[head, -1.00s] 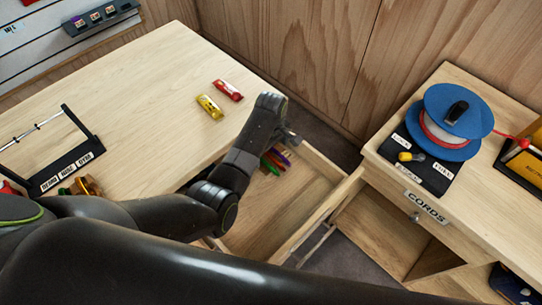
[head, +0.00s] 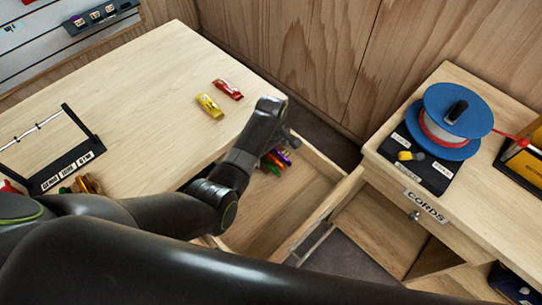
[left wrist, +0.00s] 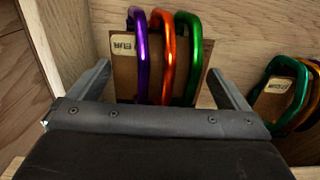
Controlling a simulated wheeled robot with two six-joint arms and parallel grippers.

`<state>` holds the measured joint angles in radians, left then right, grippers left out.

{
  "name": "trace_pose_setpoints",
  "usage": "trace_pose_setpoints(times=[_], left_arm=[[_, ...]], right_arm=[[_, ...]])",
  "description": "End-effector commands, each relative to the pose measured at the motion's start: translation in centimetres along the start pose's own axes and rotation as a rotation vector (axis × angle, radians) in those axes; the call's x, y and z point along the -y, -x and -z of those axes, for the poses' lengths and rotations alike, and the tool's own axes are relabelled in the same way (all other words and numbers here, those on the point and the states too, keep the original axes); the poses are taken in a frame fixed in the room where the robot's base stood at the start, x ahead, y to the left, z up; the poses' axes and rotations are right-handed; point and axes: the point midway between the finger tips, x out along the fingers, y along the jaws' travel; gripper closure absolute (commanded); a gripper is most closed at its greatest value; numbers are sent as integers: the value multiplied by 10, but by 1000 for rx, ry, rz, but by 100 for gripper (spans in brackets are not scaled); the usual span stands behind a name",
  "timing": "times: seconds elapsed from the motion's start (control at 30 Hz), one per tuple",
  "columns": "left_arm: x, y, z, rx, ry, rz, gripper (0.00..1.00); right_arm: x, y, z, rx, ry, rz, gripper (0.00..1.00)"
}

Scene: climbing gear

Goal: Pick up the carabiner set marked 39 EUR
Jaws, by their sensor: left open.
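A carabiner set with purple, orange and green carabiners on a brown card (left wrist: 125,88) is in the left wrist view. Its tag (left wrist: 123,45) is turned, and I cannot read the number for sure. A second set with green and orange carabiners (left wrist: 286,92) is at the right, also with a tag (left wrist: 276,86) too small to read. My left gripper (left wrist: 158,72) is open, with one finger on each side of the first set. In the head view, my left gripper (head: 284,140) hangs over the open drawer and partly hides the carabiners (head: 272,163).
The drawer's wooden walls (head: 322,170) stand close around the gripper; its front part is empty. A red packet (head: 227,89) and a yellow packet (head: 209,105) lie on the table. A blue cord spool (head: 455,110) stands on the cabinet at the right.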

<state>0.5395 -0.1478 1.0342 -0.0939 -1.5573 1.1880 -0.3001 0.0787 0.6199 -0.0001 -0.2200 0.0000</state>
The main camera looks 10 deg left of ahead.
Motion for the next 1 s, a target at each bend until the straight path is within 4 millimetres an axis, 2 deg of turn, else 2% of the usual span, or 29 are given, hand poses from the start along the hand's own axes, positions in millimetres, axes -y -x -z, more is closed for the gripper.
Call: trace_pose_setpoints(times=[0.13,0.17,0.53,1.0], left_arm=[[0,0,0,0,0,0,2],[0,0,0,0,0,0,4],[0,0,0,0,0,1,53],[0,6,0,-1,0,-2,54]], right_arm=[[0,0,0,0,0,0,64],[0,0,0,1,0,0,64],[0,0,0,1,0,-1,64],[-1,-4,-1,1,1,-2,64]])
